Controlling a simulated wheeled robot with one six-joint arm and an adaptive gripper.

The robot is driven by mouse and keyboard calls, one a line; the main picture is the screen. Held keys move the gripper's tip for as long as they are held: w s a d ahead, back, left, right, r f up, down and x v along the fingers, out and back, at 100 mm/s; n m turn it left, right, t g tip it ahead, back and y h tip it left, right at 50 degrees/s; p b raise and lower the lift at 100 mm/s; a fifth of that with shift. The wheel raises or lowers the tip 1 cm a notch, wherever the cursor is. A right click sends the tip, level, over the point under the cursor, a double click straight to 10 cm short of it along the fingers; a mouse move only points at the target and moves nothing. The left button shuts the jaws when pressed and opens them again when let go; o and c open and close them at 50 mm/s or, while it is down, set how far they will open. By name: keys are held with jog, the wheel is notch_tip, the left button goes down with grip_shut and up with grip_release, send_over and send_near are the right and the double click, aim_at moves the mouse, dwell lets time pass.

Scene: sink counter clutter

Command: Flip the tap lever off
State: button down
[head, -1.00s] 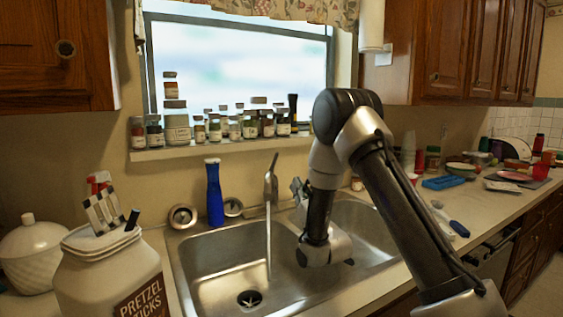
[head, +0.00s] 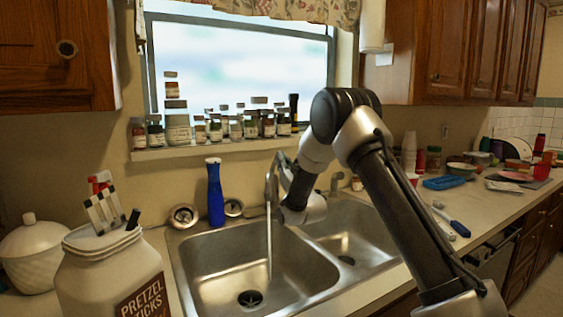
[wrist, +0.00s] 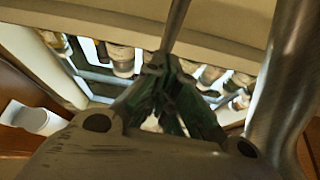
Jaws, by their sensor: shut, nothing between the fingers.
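The metal tap (head: 271,183) stands behind the left sink basin, and a thin stream runs down from it into the basin. My gripper (head: 281,162) is beside the top of the tap, pointing up and left, and partly hides it. In the wrist view the closed fingers (wrist: 160,75) are empty. A thin metal rod (wrist: 176,25), which looks like the tap lever, ends close to the fingertips; I cannot tell if they touch. The thick shiny tap pipe (wrist: 285,75) rises at the right of the wrist view.
A blue bottle (head: 215,192) stands left of the tap. Several jars (head: 240,125) line the window sill behind. A pretzel jar (head: 110,270) is at front left. A blue-handled brush (head: 452,222) lies on the right counter. The left basin (head: 225,255) is open below.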

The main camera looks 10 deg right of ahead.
jog(key=shift+r, duration=0.1)
jog(key=shift+w+a+r+n+g, duration=0.2)
jog(key=shift+w+a+r+g, duration=0.15)
jog(key=shift+w+r+g, duration=0.2)
jog(key=shift+w+a+r+n+g, duration=0.2)
jog(key=shift+w+a+r+g, duration=0.15)
jog(key=shift+w+g, duration=0.3)
